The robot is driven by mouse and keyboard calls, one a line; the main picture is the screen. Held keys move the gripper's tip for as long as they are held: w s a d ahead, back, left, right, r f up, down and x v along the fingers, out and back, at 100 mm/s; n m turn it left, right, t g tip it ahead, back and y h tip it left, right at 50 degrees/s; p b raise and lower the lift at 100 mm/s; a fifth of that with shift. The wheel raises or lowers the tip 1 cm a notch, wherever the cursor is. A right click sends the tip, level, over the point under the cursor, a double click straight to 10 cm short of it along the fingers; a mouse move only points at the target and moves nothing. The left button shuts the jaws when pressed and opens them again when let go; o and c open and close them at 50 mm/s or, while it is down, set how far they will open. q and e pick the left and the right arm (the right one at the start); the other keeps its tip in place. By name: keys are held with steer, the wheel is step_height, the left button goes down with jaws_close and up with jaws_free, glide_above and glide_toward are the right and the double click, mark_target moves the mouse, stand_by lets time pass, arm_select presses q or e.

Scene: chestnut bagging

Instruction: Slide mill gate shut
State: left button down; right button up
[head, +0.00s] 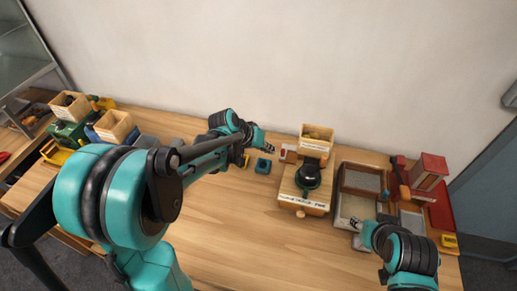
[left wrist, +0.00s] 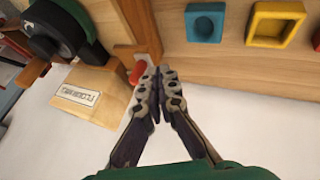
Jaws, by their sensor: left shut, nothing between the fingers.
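The wooden mill (head: 303,192) stands on the table right of centre, with a dark round part on top and a label on its front. In the left wrist view, its dark green and black part (left wrist: 62,32) and label plate (left wrist: 76,96) are at the left. A small red piece (left wrist: 138,72), which may be the gate's handle, sits by a wooden post. My left gripper (head: 270,148) is left of the mill. Its fingertips (left wrist: 157,76) are shut and empty, just beside the red piece; contact is unclear. My right gripper (head: 358,225) is low over the tray right of the mill; its jaws are too small to read.
A wooden box (head: 316,138) stands behind the mill. A divided tray (head: 341,205) and a red-roofed block (head: 430,170) are to the right. A blue square dish (head: 263,166) lies left of the mill. The front middle of the table (head: 235,235) is clear.

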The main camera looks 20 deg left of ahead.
mark_target(289, 149)
arm_select(q)
steer(key=shift+w+d, duration=0.1)
steer(key=shift+d, duration=0.6)
arm_select(e)
steer(key=shift+f, duration=0.15)
arm_select(q)
steer(key=d, duration=0.3)
steer(key=shift+d, duration=0.15)
